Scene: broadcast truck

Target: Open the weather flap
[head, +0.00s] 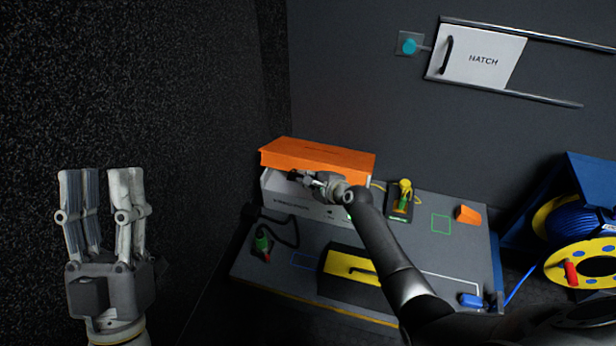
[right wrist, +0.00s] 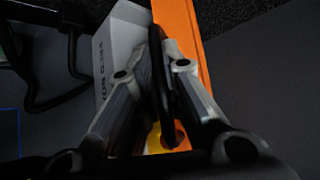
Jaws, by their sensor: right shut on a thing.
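The weather flap looks to be the orange panel (head: 318,154) along the top of a light grey box (head: 290,199) at the back left of the bench. My right gripper (head: 306,178) is at the box's front, just under the flap's front edge. In the right wrist view its fingers (right wrist: 163,62) are closed on a thin black bar, which looks like a handle, beside the orange flap (right wrist: 186,22). How the bar joins the flap is hidden. My left gripper (head: 102,175) is open and empty, raised at the left, away from the bench.
The bench (head: 440,262) holds a black-and-yellow case (head: 345,268), a yellow-green connector (head: 403,196), an orange wedge (head: 467,214) and a green-tipped connector with black cable (head: 263,243). A cable reel (head: 585,250) stands right. A white hatch (head: 480,58) is on the wall.

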